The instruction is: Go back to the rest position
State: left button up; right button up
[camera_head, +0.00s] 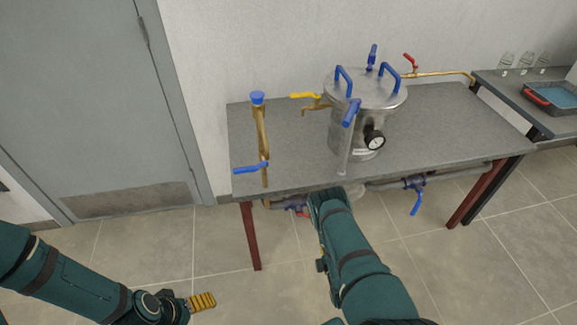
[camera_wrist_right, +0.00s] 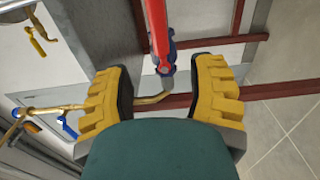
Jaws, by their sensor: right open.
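My right arm reaches to the table's front edge in the head view, and its own forearm hides the gripper there. In the right wrist view my right gripper (camera_wrist_right: 163,72) is open, with its yellow fingers apart. A red valve handle (camera_wrist_right: 159,30) with a blue joint shows between and beyond the fingers; I cannot tell whether they touch it. My left gripper (camera_head: 201,301) is low at the left in the head view, over the floor and clear of the table. Its yellow fingers show, but not whether they are apart.
The grey table (camera_head: 450,120) carries a steel vessel (camera_head: 350,105) with blue handles and a brass pipe (camera_head: 262,135) with a blue lever. A blue-handled valve (camera_head: 416,190) hangs under the table edge. A side table (camera_head: 545,122) holds a tray (camera_head: 552,98). The floor at left is clear.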

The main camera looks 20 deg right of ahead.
jog(key=w+a+r+m+g+y, duration=0.2)
jog(key=a+r+m+g+y, duration=0.1)
jog(key=a+m+g, duration=0.7)
jog(key=s+a+r+m+g+y, duration=0.5)
jog(key=s+a+r+m, duration=0.2)
jog(key=s+a+r, duration=0.4)
jog(key=s+a, duration=0.1)
jog(key=a, duration=0.3)
jog(key=shift+s+r+g, duration=0.3)
jog(key=shift+s+g, duration=0.1)
dwell(0.7)
